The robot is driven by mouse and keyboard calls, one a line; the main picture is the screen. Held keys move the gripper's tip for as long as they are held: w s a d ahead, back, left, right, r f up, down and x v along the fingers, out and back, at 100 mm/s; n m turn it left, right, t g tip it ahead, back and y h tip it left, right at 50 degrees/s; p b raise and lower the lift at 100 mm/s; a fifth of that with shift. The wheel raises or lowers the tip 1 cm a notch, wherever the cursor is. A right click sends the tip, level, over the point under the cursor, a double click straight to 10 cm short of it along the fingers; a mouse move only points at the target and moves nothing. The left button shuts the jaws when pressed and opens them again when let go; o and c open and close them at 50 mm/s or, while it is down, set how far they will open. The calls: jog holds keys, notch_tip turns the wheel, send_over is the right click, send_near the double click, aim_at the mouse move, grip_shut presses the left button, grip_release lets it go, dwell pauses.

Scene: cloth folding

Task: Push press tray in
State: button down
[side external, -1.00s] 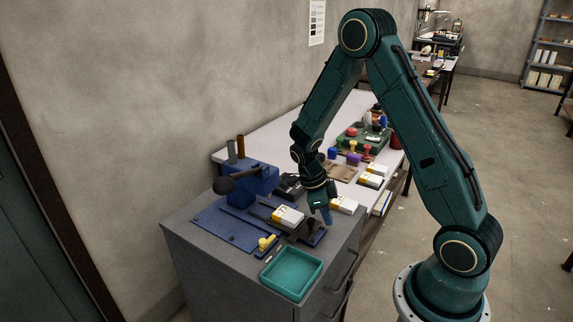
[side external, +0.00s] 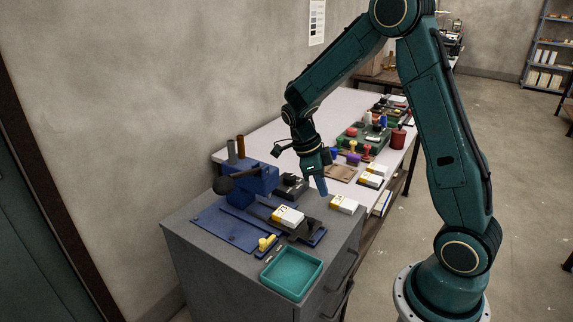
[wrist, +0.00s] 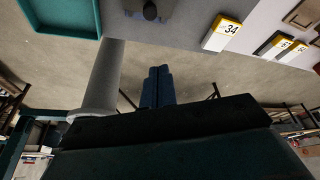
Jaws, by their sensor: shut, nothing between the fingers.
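The blue press (side external: 262,180) stands on the grey cabinet with its blue base plate (side external: 228,226) in front. The dark press tray (side external: 303,232) sits out toward the cabinet's right front edge on a blue rail. A white and yellow box (side external: 287,217) rests on it. A dark end piece, which looks like part of the tray, shows at the top of the wrist view (wrist: 150,10). My gripper (side external: 323,188) is shut and empty, pointing down above and to the right of the tray, apart from it. Its blue fingers (wrist: 157,86) are together in the wrist view.
An open teal tray (side external: 291,273) lies at the cabinet's front corner, by a yellow piece (side external: 267,243). A white and yellow box (side external: 343,204) sits just right of my gripper. Stamps and more boxes crowd the white table (side external: 275,138) behind.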

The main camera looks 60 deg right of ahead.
jog(key=s+d+t+y, duration=0.3)
jog(key=s+t, duration=0.3)
jog(key=shift+s+r, duration=0.15)
jog(key=shift+s, duration=0.2)
dwell(0.5)
send_near(317, 229)
jog(key=shift+s+d+f, duration=0.2)
jog(key=shift+s+f, duration=0.3)
jog(key=shift+f, duration=0.15)
jog(key=shift+s+d+f, duration=0.2)
jog(key=shift+s+f, duration=0.25)
jog(key=shift+f, duration=0.25)
jog(key=shift+s+d+f, duration=0.2)
jog(key=shift+s+f, duration=0.3)
jog(key=shift+f, duration=0.15)
jog(key=shift+w+f, duration=0.25)
jog(key=shift+w+a, duration=0.45)
jog(key=shift+w, duration=0.35)
jog(key=shift+w+a, duration=0.4)
jog(key=shift+w, duration=0.4)
